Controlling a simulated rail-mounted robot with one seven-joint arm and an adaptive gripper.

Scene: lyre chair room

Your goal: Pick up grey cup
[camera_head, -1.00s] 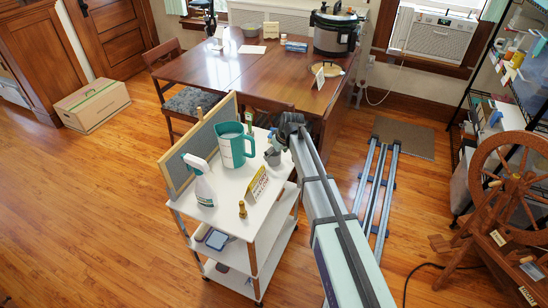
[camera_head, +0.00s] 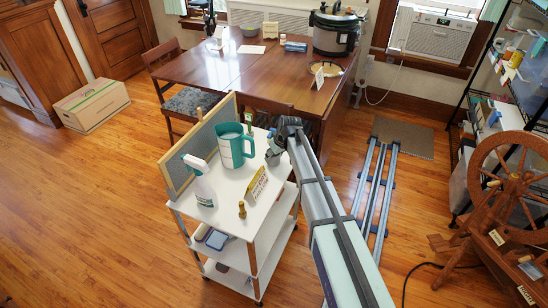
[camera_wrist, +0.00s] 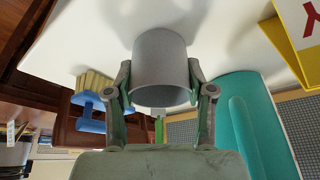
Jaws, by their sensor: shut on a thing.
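A plain grey cup (camera_wrist: 160,60) sits between the two fingers of my gripper (camera_wrist: 158,76) in the wrist view. The fingers press on its sides from left and right, so my gripper is shut on it. In the head view the grey cup (camera_head: 272,158) is at the right side of the white cart top (camera_head: 229,190), partly hidden by my gripper (camera_head: 277,146). I cannot tell whether the cup touches the cart top.
A teal-and-white measuring jug (camera_head: 233,150) stands close left of the cup. A yellow sign (camera_head: 257,184), a spray bottle (camera_head: 201,183) and a small brass-coloured piece (camera_head: 242,210) are also on the cart. A framed board (camera_head: 194,147) edges its left side. The wooden table (camera_head: 245,70) is behind.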

